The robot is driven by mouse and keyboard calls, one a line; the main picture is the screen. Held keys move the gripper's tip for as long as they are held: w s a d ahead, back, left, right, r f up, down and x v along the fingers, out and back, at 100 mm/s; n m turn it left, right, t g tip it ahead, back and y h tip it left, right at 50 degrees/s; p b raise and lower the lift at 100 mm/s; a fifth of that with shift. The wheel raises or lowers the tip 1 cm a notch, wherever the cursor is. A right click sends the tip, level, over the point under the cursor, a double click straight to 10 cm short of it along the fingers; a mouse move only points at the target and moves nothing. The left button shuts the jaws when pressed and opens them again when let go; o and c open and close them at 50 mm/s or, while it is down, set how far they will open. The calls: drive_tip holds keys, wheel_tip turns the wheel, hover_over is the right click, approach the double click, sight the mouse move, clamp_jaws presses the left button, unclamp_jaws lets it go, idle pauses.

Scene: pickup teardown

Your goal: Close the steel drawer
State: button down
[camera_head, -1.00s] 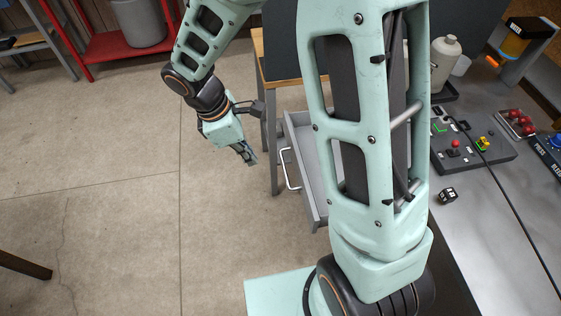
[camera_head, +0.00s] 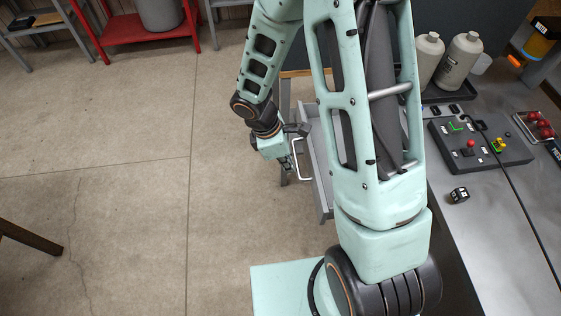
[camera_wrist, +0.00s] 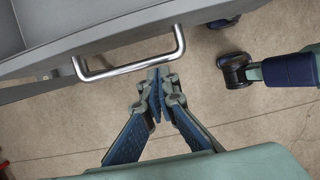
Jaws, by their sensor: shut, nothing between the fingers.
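The steel drawer (camera_head: 324,190) stands pulled out below the workbench, partly hidden behind my arm in the head view. Its pale bar handle (camera_head: 302,160) is on the front face. In the wrist view the grey drawer front (camera_wrist: 100,35) and the metal handle (camera_wrist: 130,68) fill the upper left. My gripper (camera_head: 288,169) is right beside the handle, on the outer side of the drawer front. In the wrist view my gripper (camera_wrist: 157,82) has its fingertips together, with nothing between them, just below the handle's right part. I cannot tell whether they touch it.
A red shelf (camera_head: 140,30) stands at the back left. The concrete floor (camera_head: 120,130) left of the drawer is clear.

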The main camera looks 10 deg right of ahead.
drive_tip(key=shift+d, duration=0.15)
drive_tip(key=d+p, duration=0.3)
drive_tip(key=d, duration=2.4)
drive_tip(key=shift+d, duration=0.2)
drive_tip(key=shift+a, duration=0.1)
drive_tip(key=shift+w+a+r, duration=0.1)
drive_tip(key=shift+a, duration=0.2)
drive_tip(key=a+r, duration=0.1)
drive_tip(key=a+r+p, duration=0.1)
drive_tip(key=a, duration=0.1)
drive_tip(key=shift+a+r, duration=0.1)
drive_tip(key=shift+a, duration=0.2)
drive_tip(key=v, duration=0.8)
drive_tip(key=shift+r+p, duration=0.2)
drive_tip(key=shift+p, duration=0.25)
drive_tip(key=shift+a, duration=0.1)
